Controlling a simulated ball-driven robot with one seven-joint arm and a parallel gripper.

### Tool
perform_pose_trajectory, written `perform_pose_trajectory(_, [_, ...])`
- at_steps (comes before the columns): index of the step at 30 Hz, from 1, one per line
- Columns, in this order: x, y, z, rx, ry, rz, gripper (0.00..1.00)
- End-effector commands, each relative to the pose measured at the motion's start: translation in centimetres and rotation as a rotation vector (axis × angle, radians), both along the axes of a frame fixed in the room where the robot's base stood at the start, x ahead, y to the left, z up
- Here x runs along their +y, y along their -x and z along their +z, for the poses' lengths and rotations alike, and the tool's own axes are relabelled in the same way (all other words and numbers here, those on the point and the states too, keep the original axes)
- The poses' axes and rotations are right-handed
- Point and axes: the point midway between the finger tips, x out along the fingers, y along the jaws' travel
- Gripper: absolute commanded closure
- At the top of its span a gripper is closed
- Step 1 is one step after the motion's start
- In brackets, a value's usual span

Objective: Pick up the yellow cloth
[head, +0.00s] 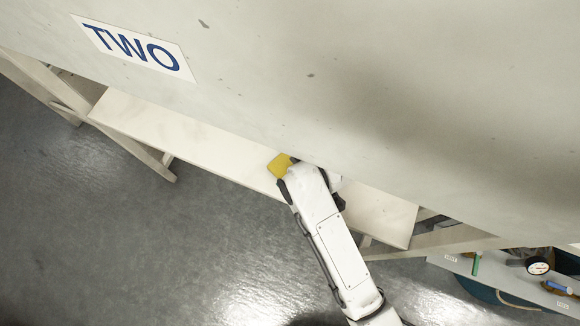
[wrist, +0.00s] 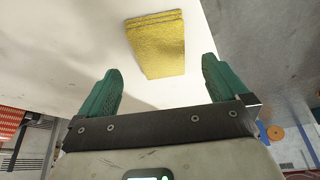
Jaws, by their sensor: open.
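The yellow cloth (head: 279,165) lies folded on the long pale shelf (head: 190,140), partly hidden by my arm in the head view. In the wrist view the cloth (wrist: 157,46) shows as a flat, layered yellow rectangle on the white surface. My gripper (wrist: 159,75) is open and empty, its two green fingers spread wide. The cloth lies ahead of the fingertips, roughly centred between them, and I see no contact. In the head view my arm reaches over the shelf next to the cloth, and the fingers are hidden.
A large grey wall-like body with a "TWO" sign (head: 133,47) rises along the shelf's far side. Wooden supports (head: 130,150) hold the shelf. A panel with a gauge (head: 538,267) stands at the lower right. The shelf left of the cloth is clear.

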Motion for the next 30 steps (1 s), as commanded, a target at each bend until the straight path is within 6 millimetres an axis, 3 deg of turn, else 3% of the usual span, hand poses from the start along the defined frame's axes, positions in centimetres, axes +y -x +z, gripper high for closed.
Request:
perform_pose_trajectory(3, [0.8, -0.7, 0.1, -0.002, 0.001, 0.002, 0.00])
perform_pose_trajectory(9, [1.6, -1.4, -3.0, 0.001, 0.002, 0.002, 0.00])
perform_pose_trajectory(14, [2.1, -1.9, -4.4, 0.001, 0.001, 0.000, 0.00])
perform_pose_trajectory(30, [2.1, -1.9, -4.7, 0.000, 0.000, 0.000, 0.03])
